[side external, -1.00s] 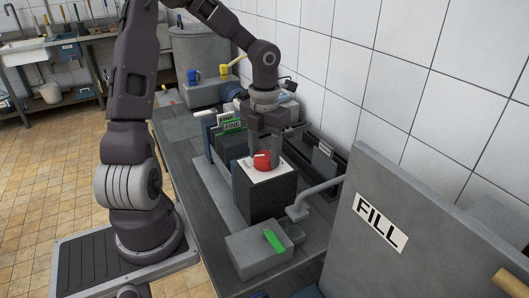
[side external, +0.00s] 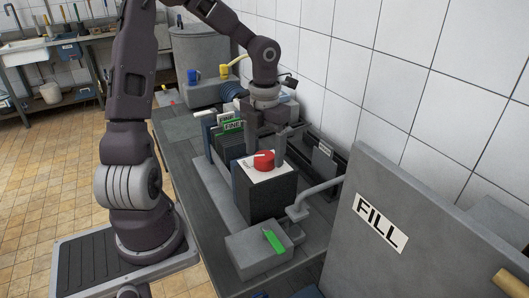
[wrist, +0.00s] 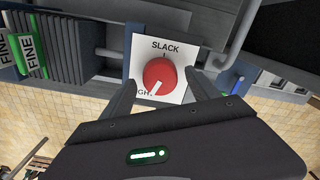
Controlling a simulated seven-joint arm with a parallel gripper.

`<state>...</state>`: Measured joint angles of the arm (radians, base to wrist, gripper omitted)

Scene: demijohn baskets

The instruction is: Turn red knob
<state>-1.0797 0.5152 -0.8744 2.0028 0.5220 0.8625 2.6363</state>
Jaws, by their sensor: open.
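The red knob (side external: 264,161) is on a white plate (side external: 285,172) on top of a dark box (side external: 266,198). In the wrist view the red knob (wrist: 165,72) has a white pointer directed down and left, toward a partly hidden label ending in "GHT". "SLACK" is printed above it on the white plate (wrist: 183,48). My gripper (side external: 266,144) is open, just above the knob. In the wrist view my gripper (wrist: 160,77) has one finger on each side of the knob, with gaps between, holding nothing.
A grey box with a green lever (side external: 273,240) stands in front, beside a grey bent pipe (side external: 318,190). A grey panel marked FILL (side external: 430,205) is at right. Upright plates labelled FINE (side external: 232,125) stand behind left. The tiled wall is close on the right.

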